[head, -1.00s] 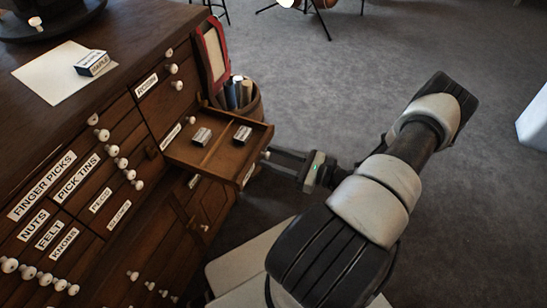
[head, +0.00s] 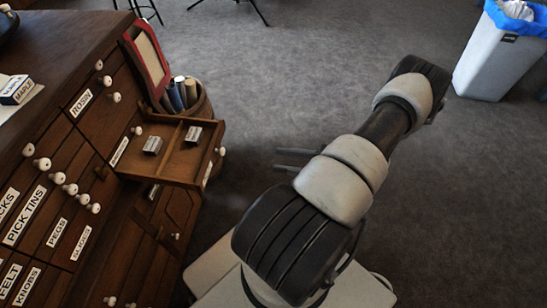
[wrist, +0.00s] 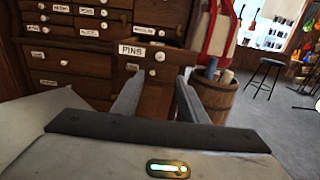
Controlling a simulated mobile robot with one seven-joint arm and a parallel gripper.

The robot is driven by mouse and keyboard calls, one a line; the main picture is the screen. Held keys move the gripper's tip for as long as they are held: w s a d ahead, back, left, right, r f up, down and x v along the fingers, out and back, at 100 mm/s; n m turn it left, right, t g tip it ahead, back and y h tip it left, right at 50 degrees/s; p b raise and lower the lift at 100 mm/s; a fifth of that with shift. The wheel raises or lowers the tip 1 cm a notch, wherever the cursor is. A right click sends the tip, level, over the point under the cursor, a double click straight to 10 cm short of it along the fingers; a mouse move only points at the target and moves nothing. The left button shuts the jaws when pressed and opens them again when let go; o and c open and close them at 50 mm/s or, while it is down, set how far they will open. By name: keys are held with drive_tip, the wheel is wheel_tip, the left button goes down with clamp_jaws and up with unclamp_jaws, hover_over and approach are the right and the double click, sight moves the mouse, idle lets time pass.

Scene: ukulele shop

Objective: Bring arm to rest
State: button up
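My gripper (head: 294,160) is to the right of the open drawer (head: 187,166) in the head view, with a gap of floor between its fingers and the drawer. In the wrist view my gripper (wrist: 158,92) has its two fingers apart with nothing between them. The drawer is pulled out of the wooden cabinet (head: 75,150) and holds two small boxes, one in each compartment: a left box (head: 153,145) and a right box (head: 193,134). My arm stretches across the middle of the head view.
A barrel (head: 199,105) with rolled tubes stands beside the cabinet, near a red-framed panel (head: 147,58). A grey bin (head: 497,55) with a blue liner is at the upper right. A small box (head: 16,90) lies on the cabinet top. The carpet right of my arm is clear.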

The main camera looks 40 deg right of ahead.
idle(0.6)
drive_tip(key=w+a+r+n+g, duration=0.4)
drive_tip(key=w+r+n+g, duration=0.15)
drive_tip(key=r, duration=0.35)
drive_tip(key=w+a+r+n+g, duration=0.4)
drive_tip(key=w+r+n+g, duration=0.15)
drive_tip(key=r+n, duration=0.2)
drive_tip(key=s+a+r+n+h, duration=0.3)
drive_tip(key=a+r+n+h, duration=0.7)
drive_tip(key=a+r, duration=1.4)
drive_tip(key=s+d+f+n+t, duration=0.2)
drive_tip(key=s+d+f+n, duration=0.2)
drive_tip(key=s+d+n, duration=0.25)
wheel_tip(320, 180, up, 20)
drive_tip(key=p, duration=1.9)
drive_tip(key=shift+s+f+m+h, duration=0.25)
drive_tip(key=shift+m+h, duration=0.05)
drive_tip(key=shift+m, duration=0.05)
